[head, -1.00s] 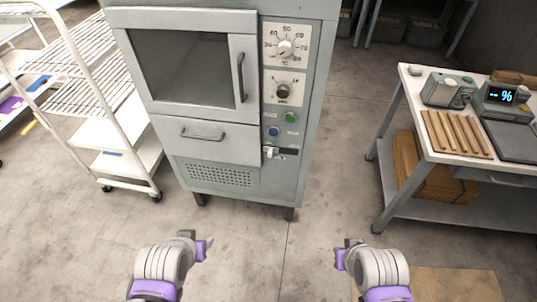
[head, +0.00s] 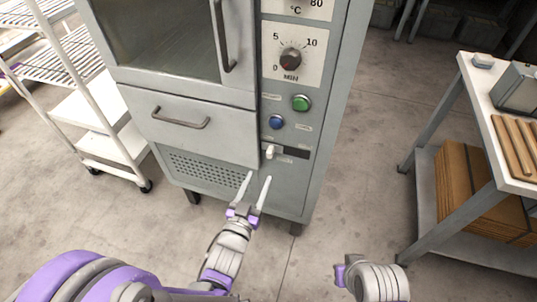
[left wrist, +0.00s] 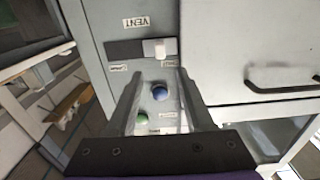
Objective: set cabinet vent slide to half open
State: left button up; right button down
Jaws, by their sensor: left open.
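The cabinet vent slide is a small white knob (head: 270,152) in a dark horizontal slot (head: 296,152), low on the grey cabinet's control panel. The knob sits at the slot's left end in the head view. In the left wrist view, which is upside down, the knob (left wrist: 159,48) is at the right end of the slot under the VENT label (left wrist: 141,22). My left gripper (head: 257,178) is open and empty, its two fingers pointing up at the panel just below the knob, apart from it. My right gripper (head: 342,274) is low in the head view; its fingers do not show clearly.
Above the slide are a blue button (head: 276,122), a green button (head: 301,103) and a timer dial (head: 291,59). A drawer handle (head: 181,118) protrudes to the left. A white rack (head: 103,135) stands left, a worktable (head: 480,110) right. Floor between is clear.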

aim_at(269, 155)
pick_arm(q)
jog(key=x, duration=0.9)
jog(key=shift+w, duration=0.3)
grip_shut()
dwell(1.0)
